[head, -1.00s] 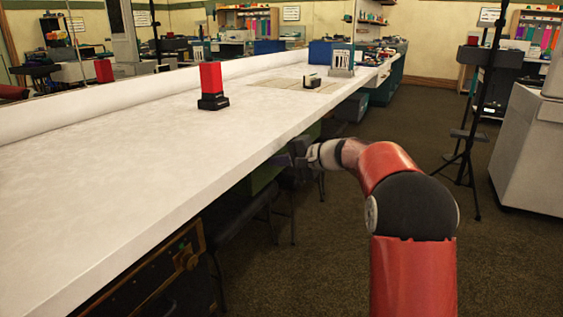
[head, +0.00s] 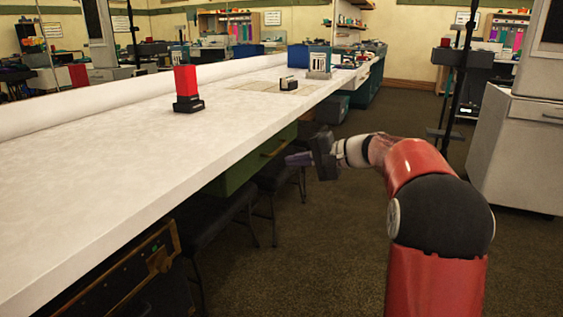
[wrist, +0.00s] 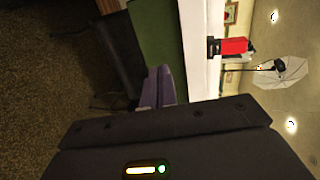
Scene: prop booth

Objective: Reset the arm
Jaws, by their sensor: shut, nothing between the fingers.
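My red arm reaches forward from the lower right in the head view. My gripper (head: 299,159) is beside the long white counter's front edge, a little below its top, with open floor under it. Its purple fingers also show in the wrist view (wrist: 158,88); they are together with nothing between them. The fingers point left toward the green drawer front (head: 250,165) under the counter, apart from it as far as I can tell.
The white counter (head: 120,165) runs along the left. On it stand a red block on a black base (head: 187,88), a small black-and-white item (head: 288,83) and a card holder (head: 318,62). Dark stools (head: 215,215) stand below. A grey cabinet (head: 520,150) is at right. Carpet between is clear.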

